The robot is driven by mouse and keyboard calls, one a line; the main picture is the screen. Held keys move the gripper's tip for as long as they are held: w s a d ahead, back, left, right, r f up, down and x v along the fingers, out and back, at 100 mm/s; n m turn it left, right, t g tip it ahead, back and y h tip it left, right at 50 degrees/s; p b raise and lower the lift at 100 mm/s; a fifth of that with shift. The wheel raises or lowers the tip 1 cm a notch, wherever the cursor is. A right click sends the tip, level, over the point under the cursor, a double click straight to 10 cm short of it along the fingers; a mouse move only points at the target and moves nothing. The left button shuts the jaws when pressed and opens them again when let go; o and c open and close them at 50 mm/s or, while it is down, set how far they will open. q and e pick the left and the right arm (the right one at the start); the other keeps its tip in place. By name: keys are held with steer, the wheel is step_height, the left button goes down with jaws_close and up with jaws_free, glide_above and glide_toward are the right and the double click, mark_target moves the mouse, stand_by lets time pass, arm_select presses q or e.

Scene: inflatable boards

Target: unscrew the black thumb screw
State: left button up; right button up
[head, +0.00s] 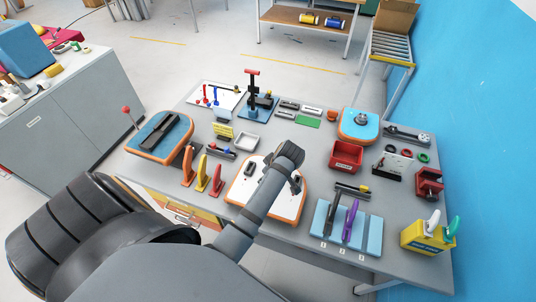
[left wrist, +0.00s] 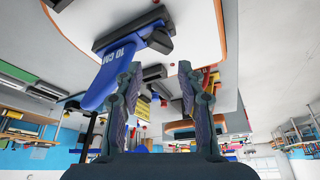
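I cannot pick out a black thumb screw with certainty. In the left wrist view, which is upside down, a blue part marked "10 CM" (left wrist: 112,78) sits by a black clamp-like block (left wrist: 128,28) on a white board with an orange edge (left wrist: 75,32). A small black knob-like piece (left wrist: 160,40) shows beside the blue part. My left gripper (left wrist: 158,76) is open with nothing between its fingers, close to these parts. In the head view my left arm reaches over the white board (head: 238,191), and its wrist hides part of it. My right gripper is not in view.
A black piece (head: 249,168) lies on the white board. Orange and yellow upright handles (head: 201,173) stand left of it. A red bin (head: 346,157) and a blue board with black and purple tools (head: 330,215) are to the right. The table is crowded.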

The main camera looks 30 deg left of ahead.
arm_select(q)
steer(key=shift+s+m, duration=0.1)
steer(key=shift+m, duration=0.5)
steer(key=shift+s+r+t, duration=0.1)
steer(key=shift+t, duration=0.2)
steer(key=m+t+h, duration=0.1)
steer(key=m, duration=0.3)
steer(key=shift+a, duration=0.15)
steer(key=m+t+h, duration=0.1)
steer(key=m, duration=0.3)
steer(key=shift+a, duration=0.1)
steer(key=m+h, duration=0.1)
steer(key=m, duration=0.3)
steer(key=shift+t, duration=0.4)
steer(key=shift+a+h, duration=0.15)
steer(key=shift+h, duration=0.25)
